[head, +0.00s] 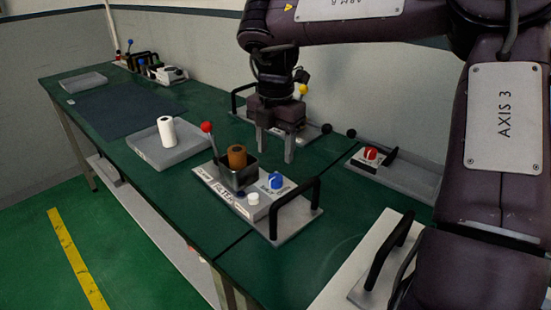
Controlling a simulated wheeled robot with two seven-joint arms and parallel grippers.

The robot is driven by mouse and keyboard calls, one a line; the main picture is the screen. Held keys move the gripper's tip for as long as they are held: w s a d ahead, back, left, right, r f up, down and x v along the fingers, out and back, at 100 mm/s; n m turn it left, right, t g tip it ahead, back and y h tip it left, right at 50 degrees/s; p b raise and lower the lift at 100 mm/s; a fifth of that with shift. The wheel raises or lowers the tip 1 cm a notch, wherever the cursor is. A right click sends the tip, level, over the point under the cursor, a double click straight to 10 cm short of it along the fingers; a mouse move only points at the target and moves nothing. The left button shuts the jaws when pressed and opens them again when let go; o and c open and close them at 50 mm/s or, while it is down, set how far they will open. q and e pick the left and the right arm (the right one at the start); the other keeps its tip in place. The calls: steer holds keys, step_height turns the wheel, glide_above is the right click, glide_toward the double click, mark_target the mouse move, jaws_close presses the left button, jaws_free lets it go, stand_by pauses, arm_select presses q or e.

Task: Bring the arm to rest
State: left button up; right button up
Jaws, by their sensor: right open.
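My right arm comes in from the right of the head view. Its gripper (275,154) points down over the green table, with its two grey fingers apart and nothing seen between them. It is just behind a grey control box (232,201) that carries a red-knobbed lever, a blue knob (276,181), a white button and a black handle. A brown cylinder (237,157) stands in a dark square holder on this box. I cannot tell whether the fingertips touch the table. My left gripper is not in view.
A grey tray (190,150) holds a white cylinder (166,132). A panel with a red knob (371,154) lies right of the gripper. More lever devices (160,70) stand at the far left end. A dark mat (115,108) lies bare. A wall runs behind the table.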

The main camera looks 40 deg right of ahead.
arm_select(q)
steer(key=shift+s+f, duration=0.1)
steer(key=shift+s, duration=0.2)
arm_select(e)
steer(key=shift+r, duration=0.2)
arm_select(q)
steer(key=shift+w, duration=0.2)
